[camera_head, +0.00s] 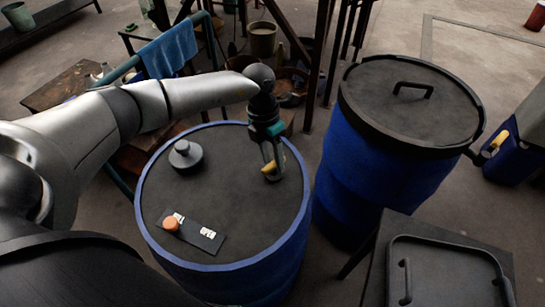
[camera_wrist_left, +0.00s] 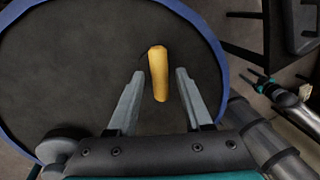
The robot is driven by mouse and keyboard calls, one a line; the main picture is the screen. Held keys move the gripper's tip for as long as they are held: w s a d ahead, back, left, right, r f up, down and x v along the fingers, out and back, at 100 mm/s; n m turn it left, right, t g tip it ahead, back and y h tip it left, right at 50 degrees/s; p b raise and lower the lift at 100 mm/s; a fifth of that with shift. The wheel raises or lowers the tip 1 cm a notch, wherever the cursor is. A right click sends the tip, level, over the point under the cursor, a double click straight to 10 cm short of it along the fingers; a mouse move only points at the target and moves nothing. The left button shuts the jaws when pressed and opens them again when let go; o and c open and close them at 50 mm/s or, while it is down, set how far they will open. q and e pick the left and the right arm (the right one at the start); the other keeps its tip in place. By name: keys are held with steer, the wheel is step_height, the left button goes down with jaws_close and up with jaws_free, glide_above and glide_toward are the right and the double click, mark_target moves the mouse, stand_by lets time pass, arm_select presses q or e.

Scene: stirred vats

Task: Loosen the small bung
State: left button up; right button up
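In the left wrist view the yellow piece (camera_wrist_left: 159,75) lies between the fingers, with a gap on each side. My left gripper (camera_head: 272,172) points down over the drum top, open around the piece and not closed on it. Its fingers partly hide the piece in the head view. In the left wrist view my right gripper (camera_wrist_left: 254,80) shows small at the right, away from the drum, with two prongs apart.
A larger grey knobbed plug (camera_head: 186,155) sits on the drum top. A dark plate (camera_head: 205,236) with an orange knob (camera_head: 171,223) and labels lies near its front. A second blue drum with a black handled lid (camera_head: 410,110) stands to the right. A dark tray (camera_head: 445,270) is at front right.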

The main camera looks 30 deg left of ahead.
arm_select(q)
jaws_close()
stand_by(0.3)
steer(key=shift+s+r+n+p, duration=0.1)
steer(key=shift+r+n+p, duration=0.1)
steer(key=shift+n+p, duration=0.9)
steer(key=shift+n+t+p, duration=0.4)
steer(key=shift+n+p, duration=0.3)
steer(key=shift+n, duration=0.1)
steer(key=shift+f+n, duration=0.15)
steer(key=shift+n, duration=0.25)
steer(key=shift+o, duration=0.8)
jaws_free()
